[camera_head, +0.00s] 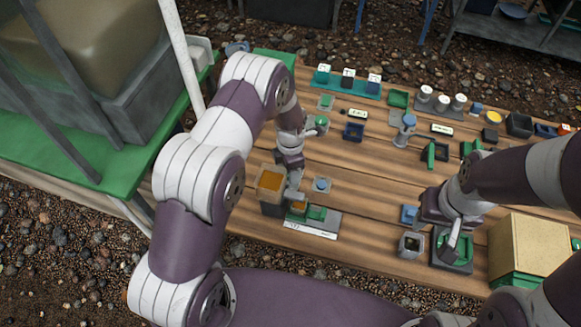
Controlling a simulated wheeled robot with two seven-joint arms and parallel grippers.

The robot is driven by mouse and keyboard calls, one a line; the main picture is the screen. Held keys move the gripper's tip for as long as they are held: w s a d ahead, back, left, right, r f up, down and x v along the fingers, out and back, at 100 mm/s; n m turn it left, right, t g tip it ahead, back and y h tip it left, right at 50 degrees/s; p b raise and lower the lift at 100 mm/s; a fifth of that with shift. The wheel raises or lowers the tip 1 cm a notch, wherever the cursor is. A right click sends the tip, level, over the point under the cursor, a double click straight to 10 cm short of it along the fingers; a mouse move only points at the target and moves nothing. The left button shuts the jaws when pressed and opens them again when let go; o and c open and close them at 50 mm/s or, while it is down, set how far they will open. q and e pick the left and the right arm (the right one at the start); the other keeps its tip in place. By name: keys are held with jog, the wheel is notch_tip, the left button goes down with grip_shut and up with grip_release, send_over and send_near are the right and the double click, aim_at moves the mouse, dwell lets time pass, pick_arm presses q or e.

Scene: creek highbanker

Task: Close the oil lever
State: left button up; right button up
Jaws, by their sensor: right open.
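No part is plainly marked as the oil lever, and I cannot tell which it is. A small box with an amber top (269,183) stands at the front left of the wooden table, beside a green and grey unit (320,220) with a white label strip. My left gripper (295,185) points down right next to this box; its fingers are small and partly hidden. My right gripper (450,240) is open, low over a dark square base with a green ring-like part (463,252) at the front right. It covers part of that base. A green upright handle (431,155) stands farther back.
The wooden table (375,190) has bare planks between the two grippers. A tan box (527,245) stands close right of my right gripper. A small grey open cube (411,244) is just left of it. Several small trays and canisters line the back.

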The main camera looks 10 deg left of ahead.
pick_arm(q)
jog(key=o, duration=1)
notch_tip(320, 180, up, 13)
jog(key=shift+f+b, duration=0.1)
jog(key=shift+b, duration=0.2)
jog(key=shift+f, duration=0.1)
